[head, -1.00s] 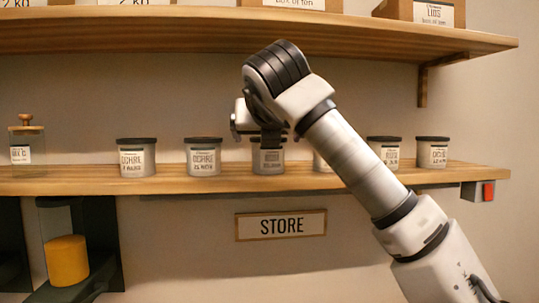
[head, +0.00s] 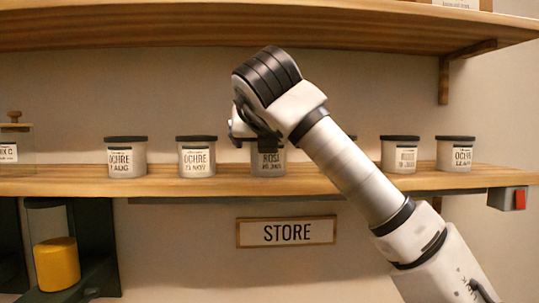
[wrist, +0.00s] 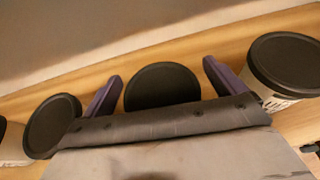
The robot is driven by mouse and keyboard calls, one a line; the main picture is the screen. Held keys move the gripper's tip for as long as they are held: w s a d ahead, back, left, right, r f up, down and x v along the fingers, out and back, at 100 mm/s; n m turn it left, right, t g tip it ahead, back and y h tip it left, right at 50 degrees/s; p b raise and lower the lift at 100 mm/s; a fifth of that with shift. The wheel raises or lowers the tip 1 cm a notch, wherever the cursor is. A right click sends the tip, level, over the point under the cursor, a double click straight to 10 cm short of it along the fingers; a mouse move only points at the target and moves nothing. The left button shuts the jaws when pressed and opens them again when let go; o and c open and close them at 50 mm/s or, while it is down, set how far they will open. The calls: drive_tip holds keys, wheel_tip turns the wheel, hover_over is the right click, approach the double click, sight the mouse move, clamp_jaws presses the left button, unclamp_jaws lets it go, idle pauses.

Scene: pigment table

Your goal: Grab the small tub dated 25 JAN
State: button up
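A row of small grey tubs with dark lids stands on the lower wooden shelf. The tub in the middle (head: 268,161) reads ROSE, with a second line that seems to end in JAN; its day number is too blurred to read. My gripper (head: 258,138) is at this tub, over its upper part. In the wrist view my gripper (wrist: 161,72) is open, with one purple finger on each side of a round dark lid (wrist: 162,86). Gaps show between the lid and both fingers.
Tubs reading OCHRE (head: 127,160), OCHRE (head: 197,160), ROSE (head: 400,157) and OCHRE (head: 456,157) share the shelf (head: 220,186). My arm mostly hides another tub. In the wrist view neighbouring lids (wrist: 52,126) (wrist: 286,62) flank the fingers closely. An upper shelf (head: 150,32) runs above.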

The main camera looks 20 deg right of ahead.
drive_tip(key=c, duration=1.2)
drive_tip(key=shift+d+r, duration=0.1)
drive_tip(key=shift+r, duration=0.15)
